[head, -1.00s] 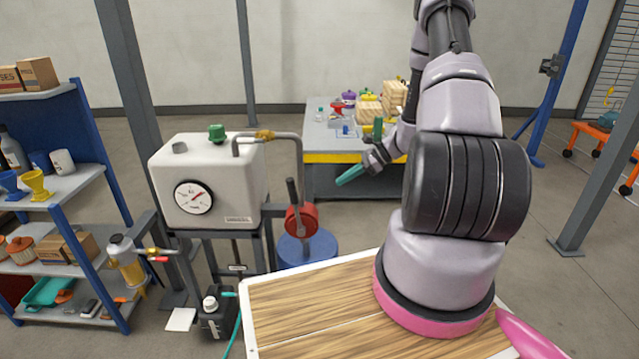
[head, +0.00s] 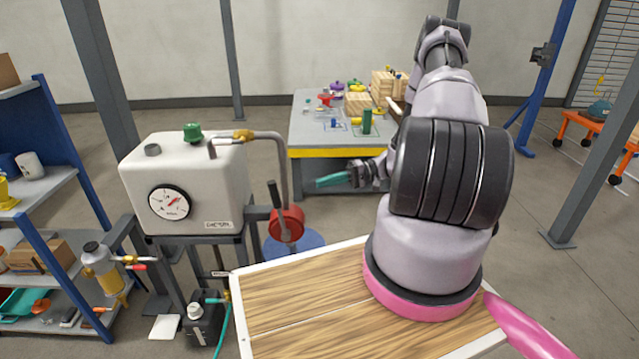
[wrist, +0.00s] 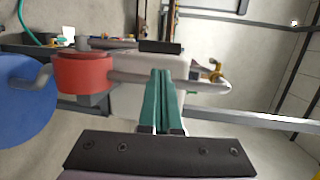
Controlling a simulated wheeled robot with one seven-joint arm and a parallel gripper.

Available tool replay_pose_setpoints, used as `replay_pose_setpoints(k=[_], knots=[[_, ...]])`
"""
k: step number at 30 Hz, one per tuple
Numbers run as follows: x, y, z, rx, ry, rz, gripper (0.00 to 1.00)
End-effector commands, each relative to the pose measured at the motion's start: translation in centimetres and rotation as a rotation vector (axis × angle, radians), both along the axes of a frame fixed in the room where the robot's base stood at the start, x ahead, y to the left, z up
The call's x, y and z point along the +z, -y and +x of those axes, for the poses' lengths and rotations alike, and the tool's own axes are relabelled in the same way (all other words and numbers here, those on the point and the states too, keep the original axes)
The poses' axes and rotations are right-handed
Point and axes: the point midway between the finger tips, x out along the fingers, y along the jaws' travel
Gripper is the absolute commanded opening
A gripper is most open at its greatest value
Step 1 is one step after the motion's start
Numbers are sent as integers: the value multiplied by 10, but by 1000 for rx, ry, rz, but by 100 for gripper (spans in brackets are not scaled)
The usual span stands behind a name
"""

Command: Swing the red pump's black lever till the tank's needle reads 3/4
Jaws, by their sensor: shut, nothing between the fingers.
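The red pump (head: 291,226) stands beside the white tank (head: 200,178), below a bent grey pipe. Its black lever (head: 274,198) stands nearly upright, leaning slightly left. The tank's round gauge (head: 170,202) has a red needle pointing up and right; its marks are too small to read surely. My gripper (head: 322,182) has teal fingers, shut and empty, right of the lever and apart from it. In the wrist view, the shut fingers (wrist: 161,80) point toward the pipe and tank, with the red pump (wrist: 82,74) to the left and the lever's black grip (wrist: 161,47) beyond the fingertips.
The grey pipe (head: 283,165) arches from the tank down to the pump, close to the lever. A workbench (head: 312,135) with blocks stands behind my gripper. A blue shelf (head: 75,165) is at the left.

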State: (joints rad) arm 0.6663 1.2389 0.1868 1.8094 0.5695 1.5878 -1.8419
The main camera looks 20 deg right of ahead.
Motion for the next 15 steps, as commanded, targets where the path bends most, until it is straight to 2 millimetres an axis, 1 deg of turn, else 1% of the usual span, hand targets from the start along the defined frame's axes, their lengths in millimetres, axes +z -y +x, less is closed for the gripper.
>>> replay_pose_setpoints(k=[1, 9, 12, 15], knots=[[-1, -12, 1, 4, -3, 1, 0], [-10, -69, 7, 4, -3, -1, 0], [-12, -86, 9, 2, -5, -1, 0], [-14, -99, 11, 2, -3, -2, 0]])
